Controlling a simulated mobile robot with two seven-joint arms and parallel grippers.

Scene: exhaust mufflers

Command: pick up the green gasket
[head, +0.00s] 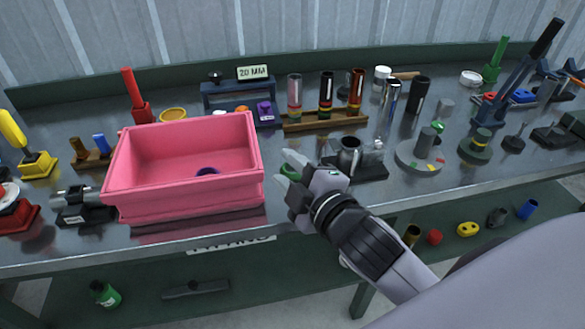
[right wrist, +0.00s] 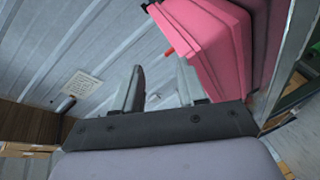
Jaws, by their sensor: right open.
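A small green ring, which looks like the green gasket (head: 289,171), lies on the bench just right of the pink bin in the head view. My right gripper (head: 283,166) is over it, and its fingers hide part of the ring. The right gripper is open, with its two fingers apart and nothing between them in the right wrist view (right wrist: 160,78). The green ring does not show in the right wrist view. My left gripper is not in view.
The pink bin (head: 183,190) stands close left of the right gripper, with a dark blue ring (head: 207,171) inside. A dark fixture (head: 358,166) stands close on the right. A wooden rack (head: 325,122) with several cylinders is behind. Bare bench lies along the front edge.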

